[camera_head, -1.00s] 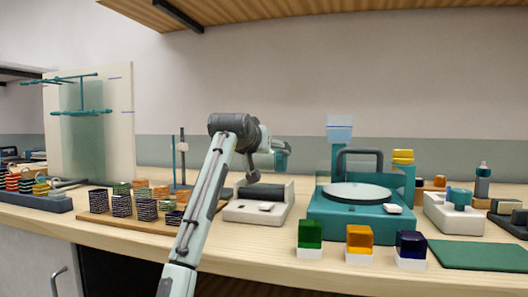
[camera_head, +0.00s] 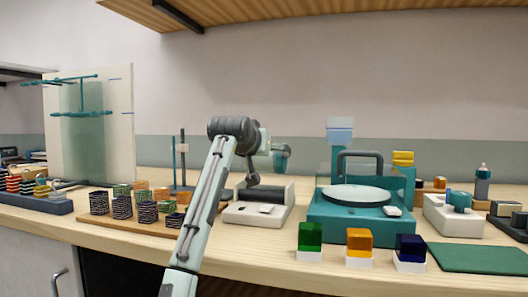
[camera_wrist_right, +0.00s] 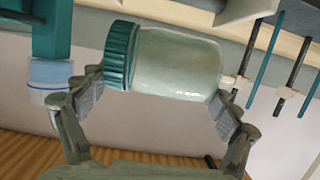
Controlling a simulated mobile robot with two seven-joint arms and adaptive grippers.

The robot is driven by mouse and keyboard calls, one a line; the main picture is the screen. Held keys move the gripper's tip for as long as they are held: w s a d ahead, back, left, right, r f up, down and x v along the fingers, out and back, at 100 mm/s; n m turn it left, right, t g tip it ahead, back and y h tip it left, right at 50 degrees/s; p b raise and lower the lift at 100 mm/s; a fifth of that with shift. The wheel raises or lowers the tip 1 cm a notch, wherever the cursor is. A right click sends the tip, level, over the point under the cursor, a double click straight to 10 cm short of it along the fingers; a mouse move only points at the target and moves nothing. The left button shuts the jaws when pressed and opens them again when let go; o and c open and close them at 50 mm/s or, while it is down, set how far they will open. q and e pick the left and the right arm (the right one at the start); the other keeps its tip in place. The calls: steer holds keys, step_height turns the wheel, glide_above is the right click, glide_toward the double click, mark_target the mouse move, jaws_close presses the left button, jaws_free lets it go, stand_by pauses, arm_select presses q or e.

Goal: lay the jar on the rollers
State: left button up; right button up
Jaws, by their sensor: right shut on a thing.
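The jar (camera_wrist_right: 178,62) is pale, clear glass with a ribbed teal lid (camera_wrist_right: 121,55). In the right wrist view it lies crosswise between the fingers of my right gripper (camera_wrist_right: 158,95), one finger at the lid end and one at the base end. In the head view the teal end of the jar (camera_head: 281,156) shows in the air beyond my wrist, above and behind the rollers; most of the gripper is hidden there. The rollers (camera_head: 268,193) are dark grey, on a white-based unit (camera_head: 252,214), with nothing lying on them. My left gripper is out of view.
A teal machine with a round plate (camera_head: 357,194) stands right of the rollers. Green, orange and dark blue blocks (camera_head: 358,240) stand along the front edge. Patterned cups (camera_head: 122,207) stand on a board at left, with thin upright rods (camera_head: 183,160) behind the arm.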

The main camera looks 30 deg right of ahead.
mark_target(262, 169)
stand_by(0.4)
steer(key=shift+f+b, duration=0.65)
steer(key=shift+f, duration=1.45)
steer(key=o, duration=1.3)
steer(key=shift+o, duration=0.2)
steer(key=shift+f, duration=0.1)
steer(key=shift+s+a, duration=0.1)
